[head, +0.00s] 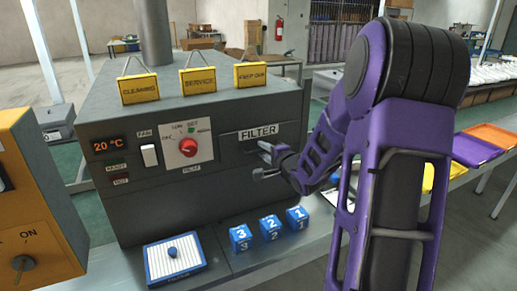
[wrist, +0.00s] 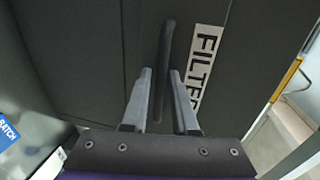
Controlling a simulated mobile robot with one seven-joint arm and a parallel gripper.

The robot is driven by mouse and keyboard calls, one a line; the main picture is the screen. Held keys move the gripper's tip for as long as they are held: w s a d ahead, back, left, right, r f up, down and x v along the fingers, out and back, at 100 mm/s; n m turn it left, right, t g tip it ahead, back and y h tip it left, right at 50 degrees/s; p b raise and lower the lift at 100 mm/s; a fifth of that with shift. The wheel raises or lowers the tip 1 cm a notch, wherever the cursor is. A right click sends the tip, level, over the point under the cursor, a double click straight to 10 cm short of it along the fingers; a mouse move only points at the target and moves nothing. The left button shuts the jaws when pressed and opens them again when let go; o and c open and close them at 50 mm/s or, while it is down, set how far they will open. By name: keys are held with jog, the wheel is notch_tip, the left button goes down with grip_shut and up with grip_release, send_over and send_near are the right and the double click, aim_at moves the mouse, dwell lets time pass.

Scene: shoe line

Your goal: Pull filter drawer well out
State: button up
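The filter drawer front (wrist: 95,45) is dark grey, marked by a white FILTER label (head: 258,132) on the machine's front. It looks flush with the machine. Its dark bar handle (wrist: 167,38) shows in the wrist view beside the label. My gripper (head: 264,160) is at the drawer front, just below the label. In the wrist view my gripper (wrist: 160,72) is open, with one finger on each side of the handle. A narrow gap shows between the handle and each finger. In the head view my gripper hides the handle.
The grey machine (head: 210,100) carries yellow signs (head: 198,80) on top and a red knob (head: 188,147). A blue-edged white filter (head: 173,258) and several blue numbered blocks (head: 270,228) lie on the bench before it. An orange control box (head: 35,210) stands left.

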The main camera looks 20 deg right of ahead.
jog(key=shift+w, duration=0.1)
grip_shut()
dwell(1.5)
